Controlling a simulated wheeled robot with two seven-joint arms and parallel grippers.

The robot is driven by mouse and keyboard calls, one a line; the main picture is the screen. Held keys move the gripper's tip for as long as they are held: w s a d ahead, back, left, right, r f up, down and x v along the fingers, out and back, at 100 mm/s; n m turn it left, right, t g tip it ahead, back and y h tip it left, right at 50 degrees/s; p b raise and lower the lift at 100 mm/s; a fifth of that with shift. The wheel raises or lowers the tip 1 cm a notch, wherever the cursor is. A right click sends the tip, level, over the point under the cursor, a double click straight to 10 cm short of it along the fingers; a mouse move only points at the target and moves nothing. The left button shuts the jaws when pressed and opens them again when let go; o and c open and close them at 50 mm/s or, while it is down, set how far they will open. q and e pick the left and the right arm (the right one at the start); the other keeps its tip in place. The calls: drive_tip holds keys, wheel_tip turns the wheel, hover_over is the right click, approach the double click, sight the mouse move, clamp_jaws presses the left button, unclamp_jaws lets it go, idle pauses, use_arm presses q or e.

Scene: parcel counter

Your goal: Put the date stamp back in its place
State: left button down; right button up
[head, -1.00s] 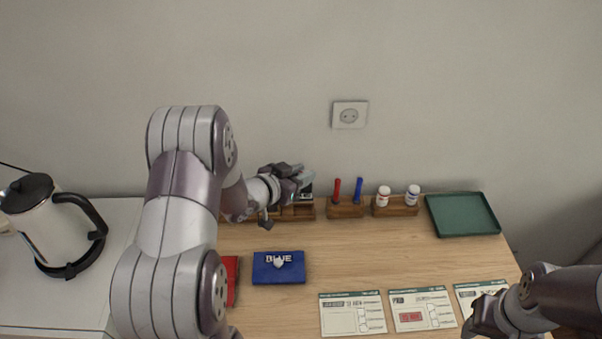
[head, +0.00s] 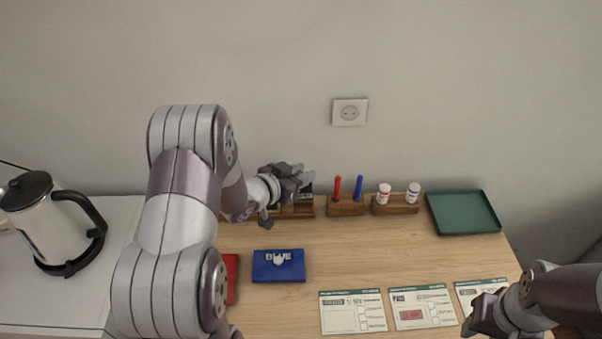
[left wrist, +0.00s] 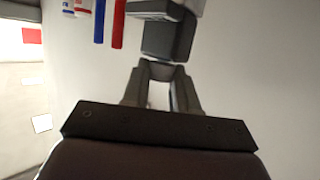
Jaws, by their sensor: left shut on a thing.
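My left gripper (head: 296,175) is at the back of the counter, over the wooden stamp rack (head: 290,211). It is shut on the date stamp, a dark grey block with a pale upper part (left wrist: 168,35) in the left wrist view. In the head view my gripper mostly hides the stamp, with a small part (head: 306,190) showing just above the rack. I cannot tell whether the stamp touches the rack. My right gripper (head: 474,322) is at the lower right, near the forms; its fingers are too unclear to judge.
A wooden holder with a red marker (head: 337,188) and a blue marker (head: 358,187) stands right of the rack, then two white bottles (head: 384,194). A green tray (head: 463,214) is at back right. A blue pad (head: 279,268), a red pad and forms (head: 353,313) lie in front. A kettle (head: 48,225) stands left.

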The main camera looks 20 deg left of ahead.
use_arm(q)
drive_tip(key=shift+f+b, duration=2)
drive_tip(key=shift+f, duration=0.8)
drive_tip(key=c, duration=1.1)
unclamp_jaws()
drive_tip(key=shift+r, duration=0.1)
drive_tip(key=shift+s+a+r+p, duration=0.15)
drive_tip(key=shift+s+r+p, duration=0.05)
drive_tip(key=shift+s+p, duration=0.2)
drive_tip(key=p+v, duration=0.2)
drive_tip(key=v, duration=0.2)
drive_tip(key=shift+s, duration=0.15)
